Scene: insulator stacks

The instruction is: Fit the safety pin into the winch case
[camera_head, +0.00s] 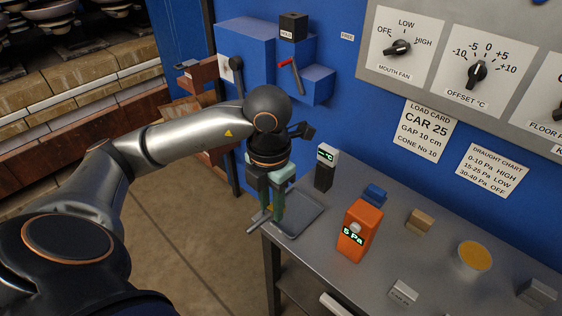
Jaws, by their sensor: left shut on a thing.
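My left gripper (268,216) points down over the left end of the grey bench. Its fingers are shut on a short grey metal rod, which looks like the safety pin (256,224). The pin sticks out to the lower left of the fingers, and the rest of it is hidden by them. A shallow grey tray (305,214) lies behind and right of the fingers; whether the pin touches it I cannot tell. The blue winch case (244,50) is on the blue wall above, with a red-gripped lever (291,72) on its front. My right gripper is out of view.
On the bench stand an orange meter (360,231) reading 5 Pa, a dark thermometer unit (325,168), a blue block (374,194), a tan block (419,221) and a yellow-topped dish (475,256). A control panel (440,80) hangs above. Brown brackets (196,76) are left of the case.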

